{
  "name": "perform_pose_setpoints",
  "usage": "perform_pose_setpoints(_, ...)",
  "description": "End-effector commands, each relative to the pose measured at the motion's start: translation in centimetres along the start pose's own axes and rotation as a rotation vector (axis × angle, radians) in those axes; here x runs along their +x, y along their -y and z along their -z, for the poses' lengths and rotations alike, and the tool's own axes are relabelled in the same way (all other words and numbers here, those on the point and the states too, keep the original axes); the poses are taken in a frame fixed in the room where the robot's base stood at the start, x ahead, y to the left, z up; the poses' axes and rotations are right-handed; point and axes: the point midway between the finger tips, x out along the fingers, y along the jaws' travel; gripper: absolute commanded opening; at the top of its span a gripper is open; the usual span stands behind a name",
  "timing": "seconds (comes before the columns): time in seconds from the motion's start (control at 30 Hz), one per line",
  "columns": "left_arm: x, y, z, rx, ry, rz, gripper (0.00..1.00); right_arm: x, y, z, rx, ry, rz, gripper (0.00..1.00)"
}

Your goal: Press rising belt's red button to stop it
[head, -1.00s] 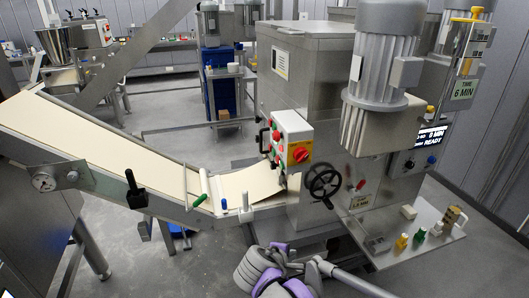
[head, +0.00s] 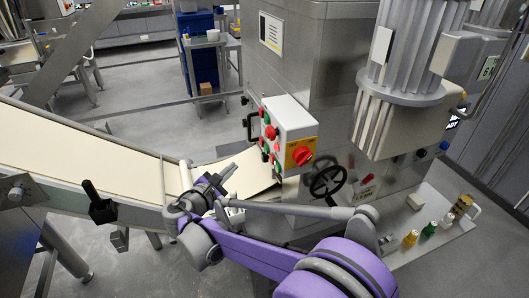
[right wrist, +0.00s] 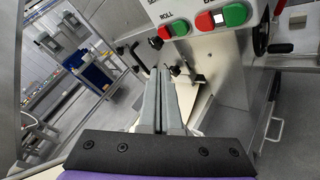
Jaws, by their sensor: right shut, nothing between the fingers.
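The sloping cream belt (head: 80,137) runs from the upper left down to a short belt section (head: 250,180) at the machine. A white control box (head: 288,122) on the machine has red and green buttons (head: 268,130) on its left face and a red knob on yellow. My right gripper (head: 232,176) is shut and empty, below and left of the box, apart from the buttons. My left gripper is out of view.
A black handwheel (head: 328,178) is right of the box. A black handle (head: 99,202) stands at the belt's near side. A tray (head: 440,215) with small coloured items is at the right. Open floor (head: 140,85) lies behind the belt.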

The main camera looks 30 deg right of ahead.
Motion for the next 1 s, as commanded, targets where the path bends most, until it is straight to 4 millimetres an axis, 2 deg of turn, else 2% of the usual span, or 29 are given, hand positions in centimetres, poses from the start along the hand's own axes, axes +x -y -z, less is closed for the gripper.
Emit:
perform_pose_setpoints(0.47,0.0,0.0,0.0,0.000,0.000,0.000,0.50,0.3,0.2,-0.2,-0.003,0.003,-0.001,0.00)
perform_pose_setpoints(1.0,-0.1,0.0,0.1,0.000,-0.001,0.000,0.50,5.1,3.6,-3.7,-0.003,0.003,0.000,0.00)
